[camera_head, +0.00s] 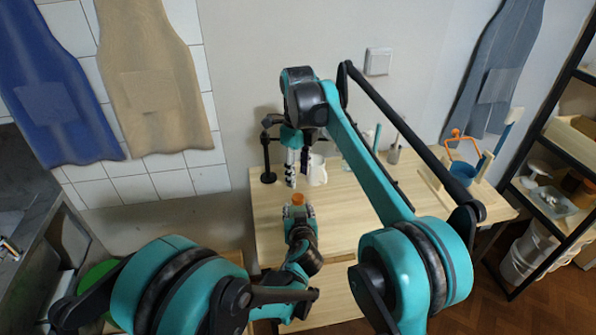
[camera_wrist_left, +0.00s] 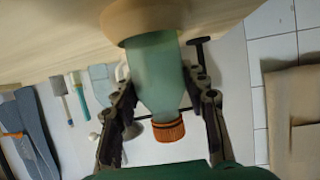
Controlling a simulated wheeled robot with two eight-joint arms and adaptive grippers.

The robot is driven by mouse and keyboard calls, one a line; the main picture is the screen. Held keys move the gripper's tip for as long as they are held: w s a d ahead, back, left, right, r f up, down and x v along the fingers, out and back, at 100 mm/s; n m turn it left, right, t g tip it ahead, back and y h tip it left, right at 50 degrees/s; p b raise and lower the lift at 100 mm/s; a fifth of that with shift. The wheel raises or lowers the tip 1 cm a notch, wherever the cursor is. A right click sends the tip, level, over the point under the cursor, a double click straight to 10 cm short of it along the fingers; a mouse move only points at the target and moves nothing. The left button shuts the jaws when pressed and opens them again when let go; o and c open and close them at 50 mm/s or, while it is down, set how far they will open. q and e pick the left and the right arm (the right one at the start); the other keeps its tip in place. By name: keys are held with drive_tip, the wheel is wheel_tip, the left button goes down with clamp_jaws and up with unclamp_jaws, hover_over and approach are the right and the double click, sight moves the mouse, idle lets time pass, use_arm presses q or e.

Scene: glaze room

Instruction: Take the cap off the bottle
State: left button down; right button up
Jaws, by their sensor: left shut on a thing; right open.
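The bottle is pale green and translucent in the left wrist view (camera_wrist_left: 156,75), with a ribbed orange cap (camera_wrist_left: 168,131) on it. In the head view the orange cap (camera_head: 298,199) shows at the top of my left gripper (camera_head: 299,212), which hides most of the bottle. My left gripper (camera_wrist_left: 160,100) is shut on the bottle, one finger on each side, and the cap is clear of the fingers. My right gripper (camera_head: 297,178) is open and points down just above the cap, apart from it.
A white jug (camera_head: 317,171) stands behind my right gripper on the wooden table (camera_head: 340,225). A black stand (camera_head: 268,160) is at the table's left. A wooden rack with a blue container (camera_head: 462,172) is at the right. The table's front middle looks clear.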

sight(298, 197)
wheel_tip(298, 197, down, 8)
drive_tip(key=shift+r, duration=0.1)
idle(0.4)
clamp_jaws()
